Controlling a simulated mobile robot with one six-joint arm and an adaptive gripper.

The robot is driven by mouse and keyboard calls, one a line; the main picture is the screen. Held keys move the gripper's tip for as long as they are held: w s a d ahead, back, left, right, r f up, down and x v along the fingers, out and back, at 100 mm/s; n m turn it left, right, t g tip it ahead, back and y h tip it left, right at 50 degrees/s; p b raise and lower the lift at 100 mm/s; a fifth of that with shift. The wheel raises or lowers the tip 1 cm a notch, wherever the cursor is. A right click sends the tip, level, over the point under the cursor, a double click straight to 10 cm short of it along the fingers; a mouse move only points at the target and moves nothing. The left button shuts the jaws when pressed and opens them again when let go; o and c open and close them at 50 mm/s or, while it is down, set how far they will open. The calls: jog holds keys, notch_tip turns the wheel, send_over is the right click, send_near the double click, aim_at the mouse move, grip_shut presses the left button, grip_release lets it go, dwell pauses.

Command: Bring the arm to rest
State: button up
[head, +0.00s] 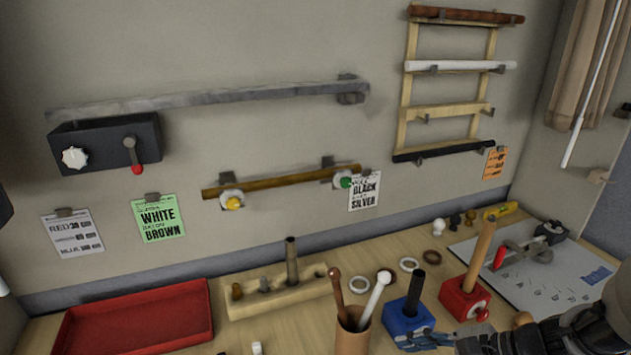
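My arm enters at the lower right corner, with its dark links cut off by the frame edge. My gripper (425,341) shows at the bottom edge, pointing left, just in front of the blue block (397,318) and the red block (462,298). It is small and partly cut off, so I cannot tell whether its fingers are open or shut. I see nothing clearly held in it.
A red tray (140,318), a wooden holder (275,297) and a cup with sticks (352,325) stand on the wooden table. A grey board (560,280) lies at right. A rack (455,110), rails and a dark box (105,143) hang on the wall.

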jog(key=s+a+r+n+h, duration=0.3)
jog(key=s+r+n+h, duration=0.6)
jog(key=n, duration=1.1)
jog(key=s+r, duration=0.2)
jog(key=s, duration=0.1)
jog(key=shift+s+a+r, duration=0.15)
jog(key=shift+a, duration=0.25)
